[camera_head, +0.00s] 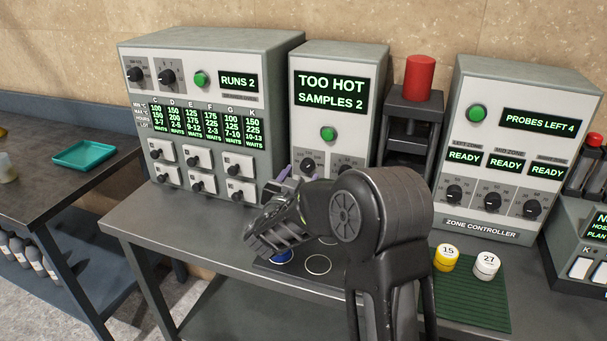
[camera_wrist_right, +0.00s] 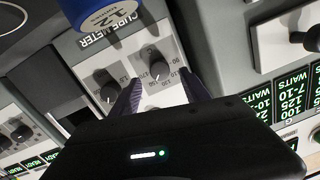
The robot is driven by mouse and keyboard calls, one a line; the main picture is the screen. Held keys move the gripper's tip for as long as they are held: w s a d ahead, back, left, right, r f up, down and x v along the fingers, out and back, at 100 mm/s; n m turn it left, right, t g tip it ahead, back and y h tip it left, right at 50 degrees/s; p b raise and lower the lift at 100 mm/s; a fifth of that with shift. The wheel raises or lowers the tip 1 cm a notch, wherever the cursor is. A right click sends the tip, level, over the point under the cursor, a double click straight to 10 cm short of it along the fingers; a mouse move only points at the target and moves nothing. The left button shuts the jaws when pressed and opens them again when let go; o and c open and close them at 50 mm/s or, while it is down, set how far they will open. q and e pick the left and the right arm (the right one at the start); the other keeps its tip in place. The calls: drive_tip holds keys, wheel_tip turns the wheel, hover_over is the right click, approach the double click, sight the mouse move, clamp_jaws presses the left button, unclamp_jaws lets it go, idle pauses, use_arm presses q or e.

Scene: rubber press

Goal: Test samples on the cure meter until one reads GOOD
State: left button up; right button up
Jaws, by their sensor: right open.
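The cure meter (camera_head: 336,62) stands at the middle back and reads TOO HOT, SAMPLES 2. It has a green button (camera_head: 328,134) and two dark knobs below it. My right gripper (camera_head: 297,178) is open in front of its lower panel, fingers pointing at the knobs. In the right wrist view the fingers (camera_wrist_right: 160,88) are apart, with a dial knob (camera_wrist_right: 155,70) beyond the gap; I cannot tell whether they touch it. A blue sample labelled 12 (camera_wrist_right: 98,10) is close by, mostly hidden by my gripper in the head view (camera_head: 281,256). My left gripper is out of view.
A yellow sample 15 (camera_head: 446,257) and a white sample 27 (camera_head: 486,265) stand on a green mat (camera_head: 470,302). The zone controller (camera_head: 530,90), a red-topped press (camera_head: 418,78) and the RUNS 2 unit (camera_head: 200,52) line the back. A teal tray (camera_head: 84,154) lies on the left table.

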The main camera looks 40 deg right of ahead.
drive_tip(key=v, duration=0.4)
drive_tip(key=shift+s+d+f+b, duration=0.15)
drive_tip(key=shift+s+d+b, duration=0.15)
drive_tip(key=shift+b, duration=0.15)
drive_tip(key=s+d+n+g+h+b, duration=0.1)
drive_tip(key=s+d+h+b, duration=0.15)
drive_tip(key=s+d, duration=0.3)
drive_tip(key=x, duration=0.7)
drive_tip(key=shift+s+d+f+y, duration=0.25)
drive_tip(key=shift+s+f+y, duration=0.1)
drive_tip(key=shift+s+f, duration=0.1)
drive_tip(key=shift+c, duration=0.2)
clamp_jaws()
